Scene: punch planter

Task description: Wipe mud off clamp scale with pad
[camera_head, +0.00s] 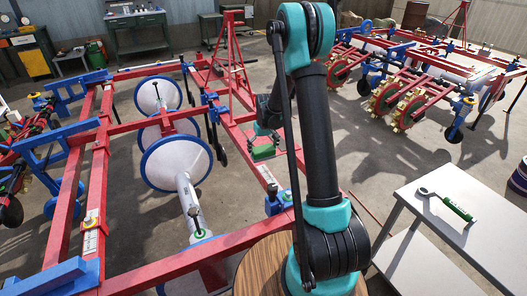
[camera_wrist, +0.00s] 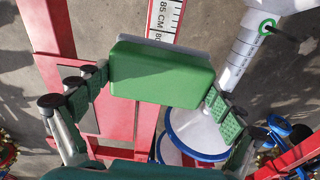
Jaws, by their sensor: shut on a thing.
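My gripper (camera_wrist: 157,86) is shut on a green pad (camera_wrist: 162,70) with a grey layer along its far edge. The pad sits between the two green ribbed fingers. The gripper and pad also show small in the head view, where the pad (camera_head: 264,153) hangs over the red frame. A white scale (camera_wrist: 168,16) with black marks, reading "85 CM", lies on a red beam just beyond the pad; the pad hides its lower part. In the head view this appears to be the scale (camera_head: 268,175) below the pad. I cannot make out mud, or whether pad and scale touch.
A white table (camera_head: 470,240) at right holds a tool with a green handle (camera_head: 458,209). Red and blue planter beams and large white discs (camera_head: 176,163) surround the gripper. Another scale (camera_head: 91,242) sits on the left beam. A wooden round top (camera_head: 262,268) is near.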

